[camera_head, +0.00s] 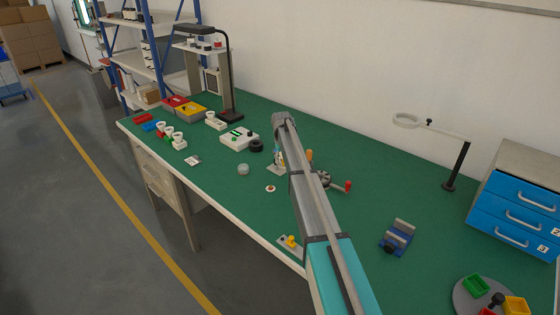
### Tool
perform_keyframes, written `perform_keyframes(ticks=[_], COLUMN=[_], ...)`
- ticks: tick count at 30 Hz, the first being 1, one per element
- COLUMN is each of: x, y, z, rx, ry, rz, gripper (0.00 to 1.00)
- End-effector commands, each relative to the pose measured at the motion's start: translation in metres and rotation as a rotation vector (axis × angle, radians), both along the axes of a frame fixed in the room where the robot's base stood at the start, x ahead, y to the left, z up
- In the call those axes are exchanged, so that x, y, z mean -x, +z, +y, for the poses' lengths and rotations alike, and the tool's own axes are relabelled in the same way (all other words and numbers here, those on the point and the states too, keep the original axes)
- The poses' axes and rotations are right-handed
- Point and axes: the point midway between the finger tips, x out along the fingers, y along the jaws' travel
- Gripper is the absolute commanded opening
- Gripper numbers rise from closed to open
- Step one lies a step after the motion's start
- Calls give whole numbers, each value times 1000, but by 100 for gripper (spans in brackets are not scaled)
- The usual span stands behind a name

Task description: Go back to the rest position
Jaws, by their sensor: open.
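My arm (318,210) reaches from the bottom edge up over the green workbench (350,215), its grey forearm ending near the middle of the bench. My gripper (278,160) is small and partly hidden beside and behind the forearm, low over the bench. It is open, but its fingertips are hard to make out. I see nothing held in it.
A black lamp (229,85), white boxed device (239,139), red-knobbed crank (335,183), blue vise (397,237) and ring magnifier (455,165) stand on the bench. Blue drawers (512,212) and a round tray (463,297) are at right. The left floor (75,225) is clear.

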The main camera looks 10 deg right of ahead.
Motion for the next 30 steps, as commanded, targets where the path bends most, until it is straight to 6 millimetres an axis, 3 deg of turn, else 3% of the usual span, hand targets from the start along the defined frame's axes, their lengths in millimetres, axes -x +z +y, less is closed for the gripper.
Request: perform_keyframes(ticks=[8,14,20,30], x=[7,39,102,237], y=[0,3,7,16], z=[0,5,15,34], rx=[0,-3,-9,-24], ry=[-2,-13,-35,-85], rz=[2,2,2,3], gripper=[62,62,62,62])
